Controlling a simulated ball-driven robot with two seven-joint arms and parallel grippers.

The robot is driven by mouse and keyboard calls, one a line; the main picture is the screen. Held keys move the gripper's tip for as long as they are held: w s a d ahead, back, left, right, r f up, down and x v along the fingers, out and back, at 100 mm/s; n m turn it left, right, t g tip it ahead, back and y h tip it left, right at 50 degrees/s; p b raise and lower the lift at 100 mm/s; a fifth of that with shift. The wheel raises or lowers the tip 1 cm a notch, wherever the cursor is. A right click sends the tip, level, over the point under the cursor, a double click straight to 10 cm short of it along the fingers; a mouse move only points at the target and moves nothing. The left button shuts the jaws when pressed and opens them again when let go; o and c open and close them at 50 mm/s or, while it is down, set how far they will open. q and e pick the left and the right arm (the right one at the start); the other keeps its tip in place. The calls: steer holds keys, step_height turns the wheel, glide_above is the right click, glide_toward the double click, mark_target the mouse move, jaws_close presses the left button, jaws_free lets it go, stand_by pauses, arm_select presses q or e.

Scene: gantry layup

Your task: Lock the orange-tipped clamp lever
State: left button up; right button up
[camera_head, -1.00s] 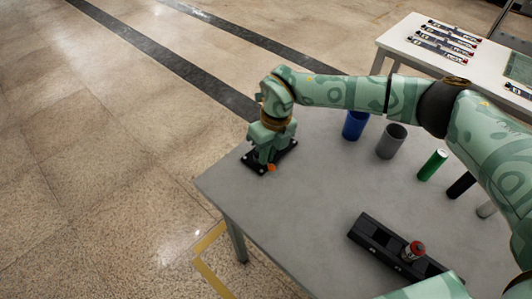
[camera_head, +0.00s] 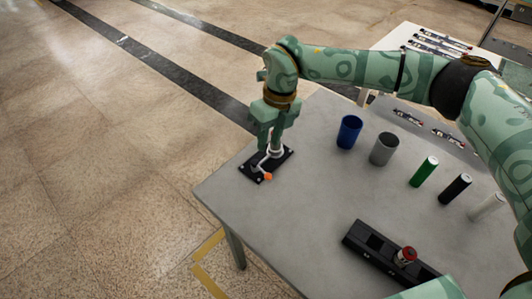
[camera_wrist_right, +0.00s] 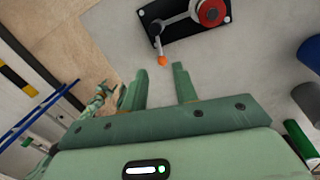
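The clamp stands on a black base plate (camera_head: 252,173) near the table's far left corner. Its grey lever ends in an orange tip (camera_head: 267,176), at the plate's front edge. In the right wrist view the lever (camera_wrist_right: 175,22) slants from beside a red round part (camera_wrist_right: 211,12) to the orange tip (camera_wrist_right: 162,60), which lies past the plate's edge. My right gripper (camera_head: 270,147) is above the clamp, pointing down. In the wrist view its fingers (camera_wrist_right: 160,82) are apart with nothing between them, and the orange tip is just beyond them. My left gripper is not in view.
A blue cup (camera_head: 349,132), a grey cup (camera_head: 384,149) and green (camera_head: 424,171), black (camera_head: 455,189) and white (camera_head: 486,207) cylinders stand to the right. A black slotted holder (camera_head: 376,259) with a red-topped cylinder (camera_head: 404,256) is in front. Table around the clamp is clear.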

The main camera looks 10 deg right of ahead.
step_height(320, 180, up, 7)
steer(key=d, duration=0.1)
steer(key=shift+w+d+r+p, duration=0.15)
steer(key=shift+w+p, duration=0.15)
steer(key=shift+p, duration=0.15)
steer(key=shift+s, duration=0.1)
